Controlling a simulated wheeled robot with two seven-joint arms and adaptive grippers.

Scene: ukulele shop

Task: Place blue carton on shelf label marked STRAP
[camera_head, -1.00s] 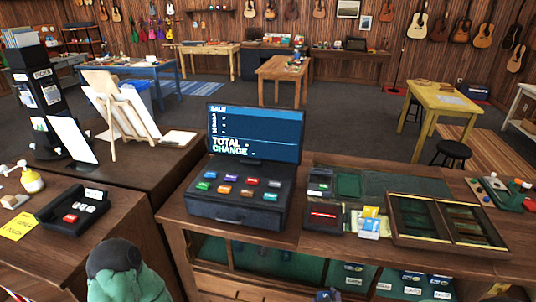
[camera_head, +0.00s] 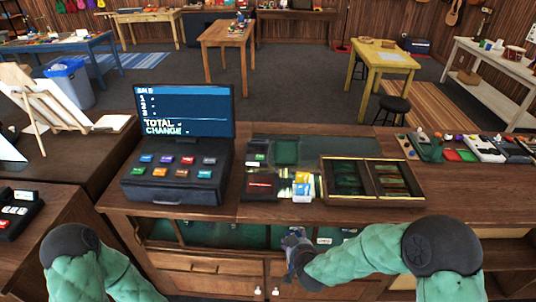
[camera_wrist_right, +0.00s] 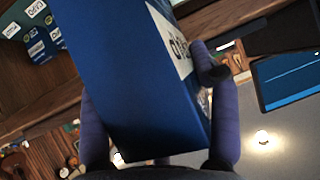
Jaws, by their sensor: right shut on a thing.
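A blue carton (camera_wrist_right: 130,75) with a white printed label fills the middle of the right wrist view, tilted. My right gripper (camera_wrist_right: 160,110) is shut on it, with one finger on each side. In the head view my right gripper (camera_head: 296,252) is in front of the shelf under the counter; the carton is hard to make out there. No label reading STRAP is legible. Small white shelf labels (camera_head: 324,240) show in the shelf. My left arm shows at lower left, but its gripper is out of view.
The counter (camera_head: 220,212) above the shelf carries a cash register (camera_head: 178,165), a dark tray (camera_head: 375,180) and small cards. In the right wrist view, other blue boxes (camera_wrist_right: 43,48) with white labels stand at upper left.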

